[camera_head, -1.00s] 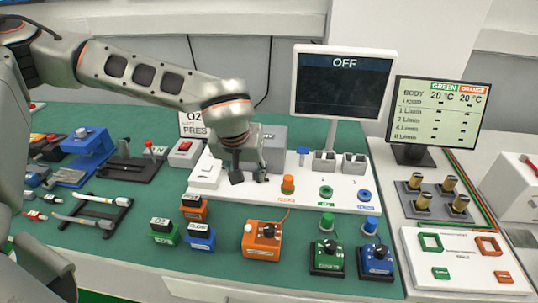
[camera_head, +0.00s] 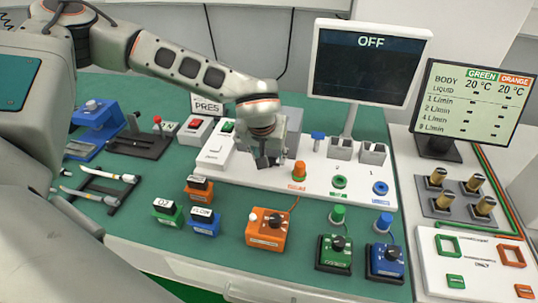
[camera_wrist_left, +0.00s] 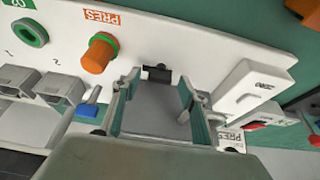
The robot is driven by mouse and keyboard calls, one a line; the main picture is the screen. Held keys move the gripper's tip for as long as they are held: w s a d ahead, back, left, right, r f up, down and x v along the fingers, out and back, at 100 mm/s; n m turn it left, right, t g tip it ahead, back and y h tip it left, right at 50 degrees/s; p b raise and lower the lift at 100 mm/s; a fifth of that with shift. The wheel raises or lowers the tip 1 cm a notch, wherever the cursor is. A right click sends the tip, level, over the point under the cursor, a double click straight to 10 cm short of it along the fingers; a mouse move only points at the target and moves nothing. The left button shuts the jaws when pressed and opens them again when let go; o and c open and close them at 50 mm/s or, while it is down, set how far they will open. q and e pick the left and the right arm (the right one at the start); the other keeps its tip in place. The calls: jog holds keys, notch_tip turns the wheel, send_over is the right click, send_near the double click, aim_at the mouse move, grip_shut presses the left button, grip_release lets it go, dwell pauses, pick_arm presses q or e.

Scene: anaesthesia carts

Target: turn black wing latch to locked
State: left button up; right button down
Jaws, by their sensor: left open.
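A small black latch (camera_wrist_left: 157,72) shows in the left wrist view at the front edge of a grey box (camera_wrist_left: 155,108). It lies ahead of and between the two fingers of my left gripper (camera_wrist_left: 152,88). The fingers are apart, with nothing held between them. The latch's turn position is too small to tell. In the head view my left gripper (camera_head: 268,160) is over the white panel (camera_head: 335,190), in front of the grey box (camera_head: 291,120), and hides the latch. My right gripper is not in view.
An orange knob (camera_head: 299,170) stands close beside the gripper. A white switch block (camera_head: 216,150) is on its other side. A monitor (camera_head: 370,60) reading OFF rises behind the panel. Orange (camera_head: 268,229), green (camera_head: 335,254) and blue (camera_head: 386,263) boxes stand in front.

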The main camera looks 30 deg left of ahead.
pick_arm(q)
jog(key=c, duration=1.1)
jog(key=shift+n, duration=0.3)
jog(key=shift+w+d+n+y, duration=0.1)
jog(key=shift+n+y, duration=0.2)
jog(key=shift+n, duration=0.2)
jog(key=n+g+y, duration=0.1)
jog(key=n, duration=0.3)
jog(key=shift+w+d+p, duration=0.1)
jog(key=shift+p, duration=0.3)
jog(key=n+g, duration=0.1)
jog(key=n, duration=0.2)
jog(key=n+y+p, duration=0.1)
jog(key=n, duration=0.1)
jog(key=shift+w+r+n+g+y, duration=0.1)
jog(key=shift+n+g+y, duration=0.2)
jog(key=shift+n+g, duration=0.1)
jog(key=shift+w+n+g+p, duration=0.1)
jog(key=shift+n+g+p, duration=0.5)
jog(key=shift+n, duration=1)
